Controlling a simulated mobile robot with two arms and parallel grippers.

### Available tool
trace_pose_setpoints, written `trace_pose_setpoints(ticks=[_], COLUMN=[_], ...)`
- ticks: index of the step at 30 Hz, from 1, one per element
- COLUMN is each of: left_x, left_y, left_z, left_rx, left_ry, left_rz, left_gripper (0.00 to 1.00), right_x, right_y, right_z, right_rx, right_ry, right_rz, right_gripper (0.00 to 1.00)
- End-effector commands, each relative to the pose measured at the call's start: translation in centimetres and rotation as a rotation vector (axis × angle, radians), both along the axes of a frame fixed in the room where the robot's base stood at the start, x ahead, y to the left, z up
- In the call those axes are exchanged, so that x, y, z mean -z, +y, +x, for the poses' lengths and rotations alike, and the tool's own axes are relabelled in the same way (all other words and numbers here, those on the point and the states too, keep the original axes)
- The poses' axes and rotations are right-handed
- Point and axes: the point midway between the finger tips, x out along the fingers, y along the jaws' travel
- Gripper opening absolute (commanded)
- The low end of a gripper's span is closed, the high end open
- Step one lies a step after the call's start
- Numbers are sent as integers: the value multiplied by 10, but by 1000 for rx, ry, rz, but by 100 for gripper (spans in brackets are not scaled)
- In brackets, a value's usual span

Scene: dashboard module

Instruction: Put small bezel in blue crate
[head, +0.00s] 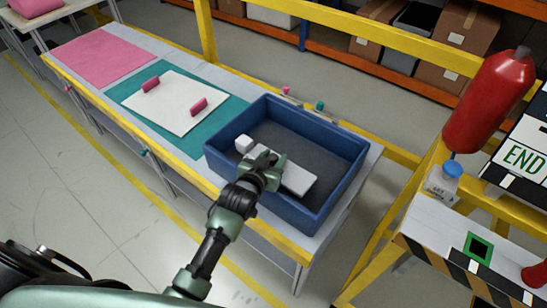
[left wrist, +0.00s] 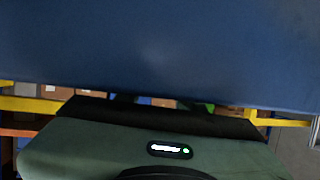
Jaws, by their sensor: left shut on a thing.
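The blue crate (head: 222,166) stands on the near right end of the long workbench. My left gripper (head: 266,168) reaches into it over the near wall and is shut on a white piece, which I take for the small bezel (head: 298,180). The piece sticks out to the right of the jaws, inside the crate. A white block (head: 244,143) shows on the other side of the gripper; I cannot tell whether it is the same piece. The grip itself is hidden. In the left wrist view, a blue surface fills the top. My right gripper is not in view.
Left of the crate, a white panel (head: 176,105) with two pink handles lies on a teal mat (head: 130,92). A pink mat (head: 100,58) lies farther left. A yellow rail (head: 330,40) runs behind. A red extinguisher (head: 490,100) and striped table (head: 450,245) stand right.

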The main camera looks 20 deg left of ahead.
Motion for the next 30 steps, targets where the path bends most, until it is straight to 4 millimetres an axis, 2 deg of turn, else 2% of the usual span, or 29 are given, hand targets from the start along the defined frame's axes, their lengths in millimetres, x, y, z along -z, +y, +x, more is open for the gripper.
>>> trace_pose_setpoints(ticks=[15,16,18,26,30], left_x=[13,15,16,19,11], left_y=[0,0,0,-1,-1], left_z=[0,-1,-2,-3,-3], left_rx=[0,1,0,1,0], left_ry=[3,7,10,16,17], left_rz=[-1,-1,-1,-2,-3], left_gripper=[0,47,60,60,60], right_x=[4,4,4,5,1], right_y=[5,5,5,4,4], right_z=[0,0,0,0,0], right_rx=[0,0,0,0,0], right_ry=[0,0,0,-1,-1], right_rz=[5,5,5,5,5], right_gripper=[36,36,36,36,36])
